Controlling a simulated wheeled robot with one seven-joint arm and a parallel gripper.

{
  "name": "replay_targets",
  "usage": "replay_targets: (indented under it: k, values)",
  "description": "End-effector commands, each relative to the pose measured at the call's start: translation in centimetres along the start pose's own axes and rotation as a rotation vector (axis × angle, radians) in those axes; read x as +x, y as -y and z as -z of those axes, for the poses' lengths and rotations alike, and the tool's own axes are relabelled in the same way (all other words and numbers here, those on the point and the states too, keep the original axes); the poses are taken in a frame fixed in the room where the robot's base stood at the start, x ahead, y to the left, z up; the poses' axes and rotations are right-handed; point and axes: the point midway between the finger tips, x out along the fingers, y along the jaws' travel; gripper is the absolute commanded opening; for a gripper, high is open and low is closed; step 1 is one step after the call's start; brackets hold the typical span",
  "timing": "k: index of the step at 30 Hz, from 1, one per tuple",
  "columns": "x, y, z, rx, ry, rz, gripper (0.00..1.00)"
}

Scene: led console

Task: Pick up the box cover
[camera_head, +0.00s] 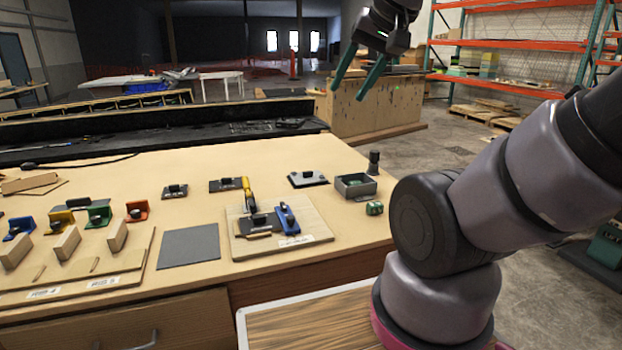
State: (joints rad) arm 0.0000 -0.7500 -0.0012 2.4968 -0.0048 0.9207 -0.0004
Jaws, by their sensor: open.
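A flat grey plate with a black knob, which looks like the box cover (307,179), lies on the wooden table (190,170) towards its right side. Just right of it stands a small open grey box (346,190) with something greenish inside. My gripper (349,88) hangs in the air high above and beyond the cover, in the upper part of the view. Its two green fingers are apart and nothing is between them.
A board with a yellow-handled tool and a blue tool (287,218) lies in front of the cover. A dark cylinder (374,160) and a small green part (374,208) flank the box. Smaller knobbed plates (175,191) lie left. A grey mat (189,246) is bare.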

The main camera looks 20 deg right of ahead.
Motion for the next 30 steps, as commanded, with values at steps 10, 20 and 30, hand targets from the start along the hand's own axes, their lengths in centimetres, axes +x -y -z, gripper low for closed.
replay_targets:
  k: [10,20,30]
  values:
    - [0.0,0.0,0.0,0.000,0.000,0.000,0.61]
    - [6.0,-0.2,5.2,-0.071,-0.033,-0.058,0.80]
    - [20.2,-1.4,12.4,-0.243,-0.109,-0.121,0.80]
